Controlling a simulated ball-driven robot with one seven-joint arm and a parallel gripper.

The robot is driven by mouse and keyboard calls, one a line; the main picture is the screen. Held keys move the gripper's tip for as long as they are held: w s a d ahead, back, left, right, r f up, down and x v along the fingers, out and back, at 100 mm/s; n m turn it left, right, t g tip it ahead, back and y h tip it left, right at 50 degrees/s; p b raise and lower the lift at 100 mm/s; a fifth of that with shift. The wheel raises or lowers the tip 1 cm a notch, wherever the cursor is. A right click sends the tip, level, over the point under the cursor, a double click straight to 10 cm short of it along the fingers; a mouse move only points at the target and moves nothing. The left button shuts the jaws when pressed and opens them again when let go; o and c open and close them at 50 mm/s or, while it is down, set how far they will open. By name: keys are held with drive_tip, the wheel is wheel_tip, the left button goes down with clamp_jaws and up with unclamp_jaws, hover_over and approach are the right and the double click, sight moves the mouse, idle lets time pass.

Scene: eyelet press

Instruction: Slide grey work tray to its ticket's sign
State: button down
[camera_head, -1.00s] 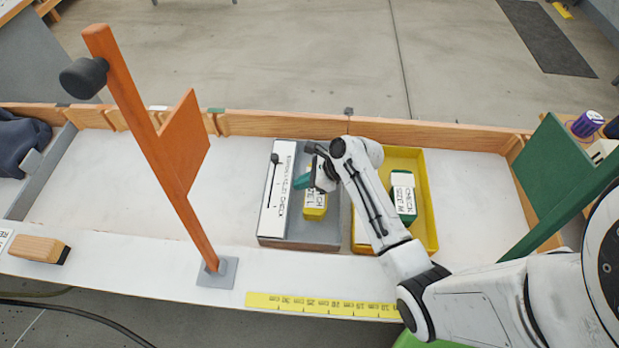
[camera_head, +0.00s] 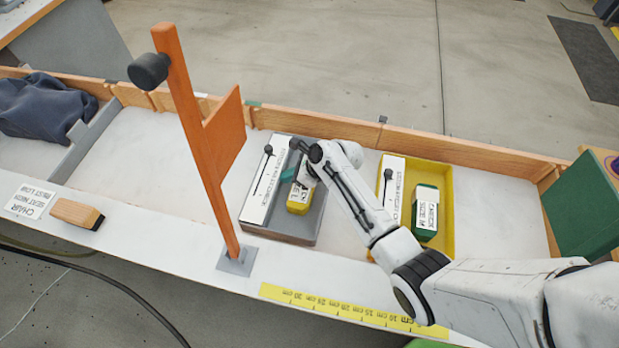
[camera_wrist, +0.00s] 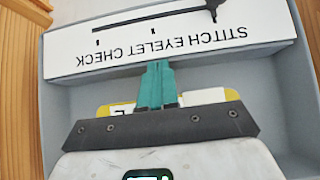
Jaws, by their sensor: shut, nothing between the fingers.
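The grey work tray (camera_head: 300,232) sits on the white bench top, just right of the orange sign's post. Its white ticket (camera_head: 265,180) lies along its left side and reads "STITCH EYELET CHECK" in the wrist view (camera_wrist: 170,42), with a dark pin-like drawing. A yellow block (camera_head: 299,200) with a white label is inside the tray, partly hidden by my gripper. My gripper (camera_head: 291,172) is shut and empty, its teal fingers down inside the tray. In the wrist view its fingertips (camera_wrist: 157,72) meet the ticket's edge; contact is unclear. The orange sign (camera_head: 224,130) stands left, the green sign (camera_head: 585,205) right.
A yellow tray (camera_head: 447,235) with a ticket and a green block (camera_head: 426,212) stands to the right, across a gap. A wooden rail runs along the back. A wooden brush-like block (camera_head: 76,213) lies front left. Bench left of the orange post is clear up to a grey divider.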

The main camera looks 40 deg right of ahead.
drive_tip(key=w+a+b, duration=0.1)
drive_tip(key=w+a, duration=0.2)
drive_tip(key=w, duration=0.2)
drive_tip(key=w+a+b, duration=0.2)
drive_tip(key=w+a, duration=0.1)
drive_tip(key=w, duration=0.2)
drive_tip(key=w+a+b, duration=0.2)
drive_tip(key=w+a, duration=0.2)
drive_tip(key=w, duration=0.1)
drive_tip(key=shift+f, duration=0.25)
drive_tip(key=shift+w+a+r, duration=0.15)
drive_tip(key=shift+w+a, duration=0.2)
